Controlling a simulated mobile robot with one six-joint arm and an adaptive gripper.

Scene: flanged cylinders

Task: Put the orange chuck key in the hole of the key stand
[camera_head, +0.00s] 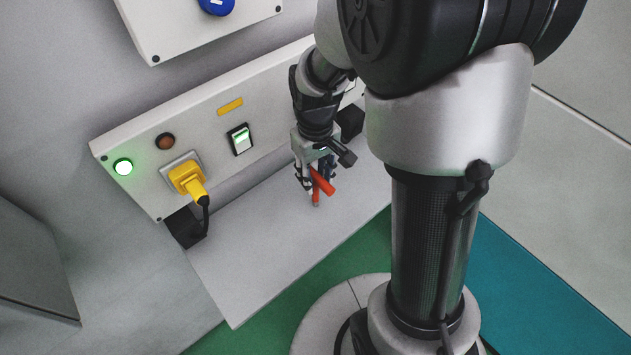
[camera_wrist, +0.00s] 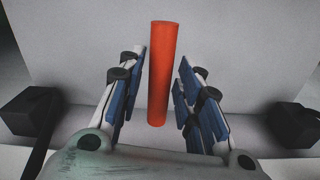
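The orange chuck key (camera_head: 322,181) is at my gripper (camera_head: 317,176) in the head view, over the pale shelf. Its crossbar slants out to the lower right and its shaft points down, with a greyish tip. In the wrist view the orange bar of the key (camera_wrist: 162,75) lies lengthwise between the blue-padded fingers of my gripper (camera_wrist: 163,65). I cannot tell whether the tip touches the shelf. I see no key stand in either view.
The pale shelf (camera_head: 245,265) is clear to the left and front. Behind it a panel carries a yellow plug (camera_head: 187,178) with a black cable, a green lamp (camera_head: 123,167) and a lit switch (camera_head: 241,139). Black blocks (camera_head: 184,228) stand at the panel's foot.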

